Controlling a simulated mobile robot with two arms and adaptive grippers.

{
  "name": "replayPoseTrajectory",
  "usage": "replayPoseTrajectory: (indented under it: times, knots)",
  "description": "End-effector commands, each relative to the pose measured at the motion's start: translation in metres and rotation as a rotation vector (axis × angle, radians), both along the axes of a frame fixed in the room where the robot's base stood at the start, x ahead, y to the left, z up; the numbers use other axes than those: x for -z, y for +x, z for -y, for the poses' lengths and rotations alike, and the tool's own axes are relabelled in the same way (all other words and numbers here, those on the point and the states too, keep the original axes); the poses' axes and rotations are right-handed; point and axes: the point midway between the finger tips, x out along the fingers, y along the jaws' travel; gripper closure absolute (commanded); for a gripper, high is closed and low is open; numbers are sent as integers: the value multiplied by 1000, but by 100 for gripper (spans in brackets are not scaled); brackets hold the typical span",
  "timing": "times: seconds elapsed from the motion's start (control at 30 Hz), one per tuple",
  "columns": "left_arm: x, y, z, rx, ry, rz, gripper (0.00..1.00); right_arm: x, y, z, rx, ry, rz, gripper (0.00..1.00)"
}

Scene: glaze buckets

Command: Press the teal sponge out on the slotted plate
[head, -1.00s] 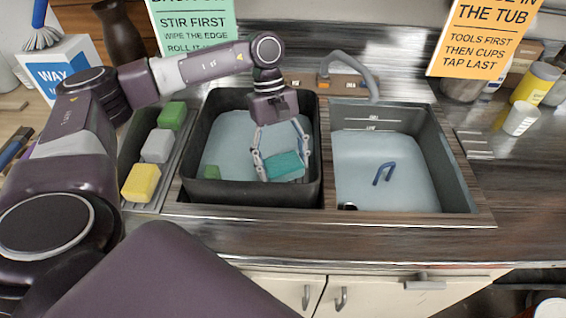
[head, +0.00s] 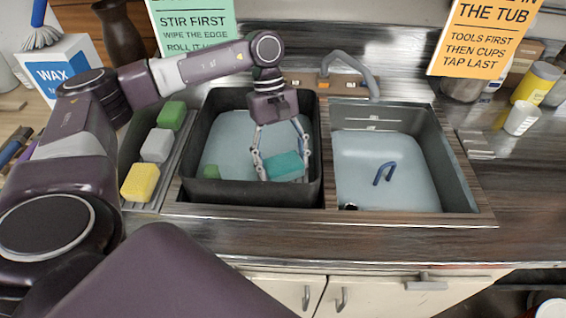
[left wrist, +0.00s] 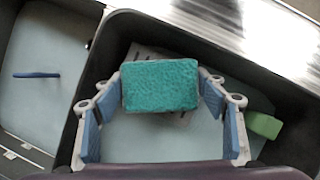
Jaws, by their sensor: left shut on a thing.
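The teal sponge (head: 285,166) is between the two fingers of my left gripper (head: 283,167), low inside the dark tub (head: 250,194). The left wrist view shows the teal sponge (left wrist: 160,86) held at both ends by my left gripper (left wrist: 160,88). Behind the sponge in that view, part of a pale slotted plate (left wrist: 146,54) shows in the tub; the sponge hides much of it. I cannot tell whether the sponge touches the plate. My right gripper is not in view.
A green block (head: 211,172) lies in the tub's left corner. A rack left of the tub holds green (head: 171,115), grey (head: 156,145) and yellow (head: 140,182) sponges. The right basin (head: 350,170) holds water and a blue hooked thing (head: 384,172). A faucet (head: 362,72) stands behind.

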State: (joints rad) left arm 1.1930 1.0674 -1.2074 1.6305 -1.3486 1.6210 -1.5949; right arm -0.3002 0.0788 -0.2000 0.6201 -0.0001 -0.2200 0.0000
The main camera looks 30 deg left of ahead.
Motion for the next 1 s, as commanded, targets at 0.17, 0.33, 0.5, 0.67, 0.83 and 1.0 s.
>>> replayPoseTrajectory:
  times: [0.17,0.33,0.5,0.67,0.83,1.0]
  knots:
    - [4,-2,-1,2,5,-8,54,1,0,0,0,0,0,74]
    - [4,-2,-1,2,5,-8,54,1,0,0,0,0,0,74]
    - [2,-2,-1,2,5,-8,54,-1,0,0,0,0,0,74]
    - [-9,-1,-1,0,3,-5,54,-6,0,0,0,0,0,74]
    - [-24,-1,-1,1,4,-4,54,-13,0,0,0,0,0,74]
    - [-39,0,0,1,1,-2,54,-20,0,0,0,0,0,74]
